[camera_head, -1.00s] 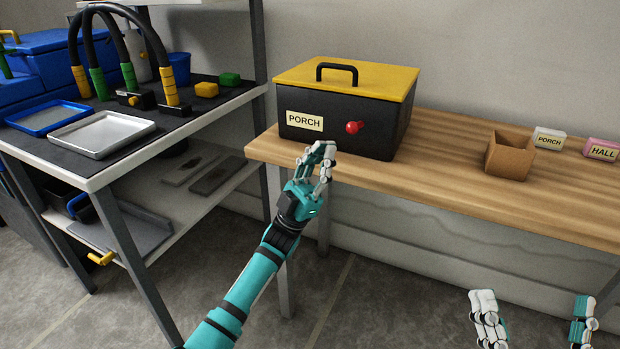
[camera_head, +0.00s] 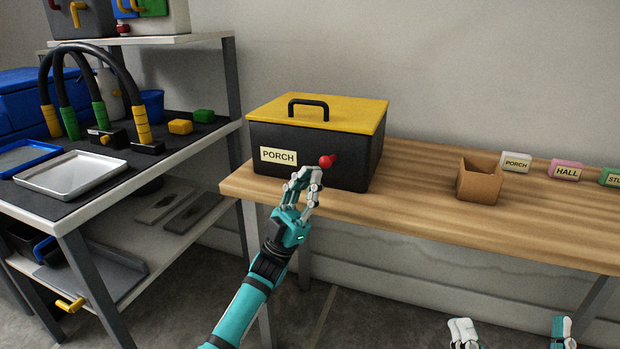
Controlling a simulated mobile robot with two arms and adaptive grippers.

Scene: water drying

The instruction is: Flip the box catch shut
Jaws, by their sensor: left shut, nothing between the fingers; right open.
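A black box (camera_head: 285,145) with a yellow lid (camera_head: 350,110) and a black handle stands on the wooden bench. The lid lies down on the box. A white PORCH label (camera_head: 278,156) is on its front. The red catch (camera_head: 327,161) sits on the front, right of the label, its knob tipped toward the upper right. My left gripper (camera_head: 307,178) is shut and empty, just below and left of the catch; I cannot tell if it touches. My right gripper (camera_head: 512,332) is open and empty at the bottom right, away from the box.
An open cardboard box (camera_head: 480,182) stands on the bench to the right. Beside it are a white PORCH block (camera_head: 516,162), a pink HALL block (camera_head: 565,170) and a green block (camera_head: 612,178). A shelf rack (camera_head: 180,150) with trays stands at the left. The bench (camera_head: 410,200) between the boxes is clear.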

